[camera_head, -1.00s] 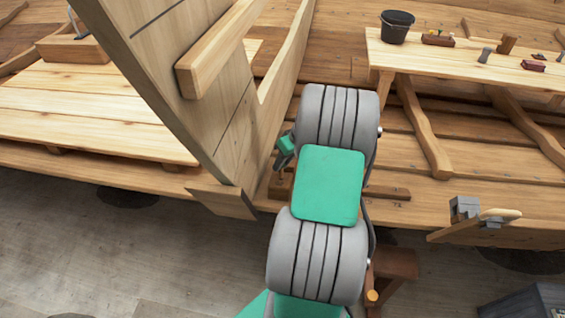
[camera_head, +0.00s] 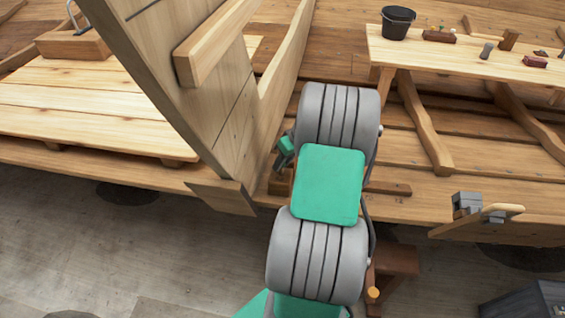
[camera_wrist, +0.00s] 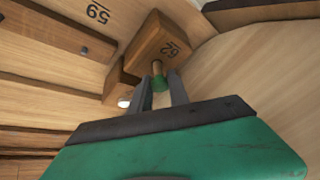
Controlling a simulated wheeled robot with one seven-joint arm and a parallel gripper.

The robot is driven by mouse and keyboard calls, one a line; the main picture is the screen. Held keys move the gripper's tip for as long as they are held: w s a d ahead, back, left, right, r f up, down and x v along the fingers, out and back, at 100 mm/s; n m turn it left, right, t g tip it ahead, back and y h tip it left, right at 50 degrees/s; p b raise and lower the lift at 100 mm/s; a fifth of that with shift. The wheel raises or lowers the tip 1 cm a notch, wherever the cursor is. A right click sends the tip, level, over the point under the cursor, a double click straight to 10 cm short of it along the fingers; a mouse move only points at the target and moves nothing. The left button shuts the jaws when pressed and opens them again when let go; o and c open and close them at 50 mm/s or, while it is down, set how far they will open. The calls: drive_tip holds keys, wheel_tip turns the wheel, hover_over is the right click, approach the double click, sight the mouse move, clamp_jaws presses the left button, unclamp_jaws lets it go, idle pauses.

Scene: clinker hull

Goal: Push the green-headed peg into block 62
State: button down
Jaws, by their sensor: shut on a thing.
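Block 62 (camera_wrist: 153,42) is a brown wooden block with its number upside down on one face, just ahead of my gripper in the wrist view. The green-headed peg (camera_wrist: 159,83) has its head between my two fingertips. Its pale wooden shaft points at the block's near face; whether its tip is inside a hole is hard to tell. My gripper (camera_wrist: 160,92) is shut on the peg. In the head view my gripper (camera_head: 284,151) is mostly hidden behind my own arm, beside the upright timber, and the peg cannot be made out.
Planking marked 59 (camera_wrist: 97,12) lies left of the block. A pale round end (camera_wrist: 124,102) shows just below it. Curved pale timber fills the wrist view's right side. In the head view, a tall timber (camera_head: 190,90) rises close left; a bench (camera_head: 455,57) with a bucket stands right.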

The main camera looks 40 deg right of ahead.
drive_tip(key=c, duration=1.2)
unclamp_jaws()
drive_tip(key=shift+f, duration=0.15)
drive_tip(key=shift+o, duration=0.2)
wheel_tip(320, 180, up, 8)
drive_tip(key=w+d+p, duration=0.1)
drive_tip(key=p, duration=0.4)
drive_tip(key=shift+w+d+f+p, duration=0.15)
drive_tip(key=shift+w+d+p, duration=0.05)
drive_tip(key=shift+d+p, duration=0.15)
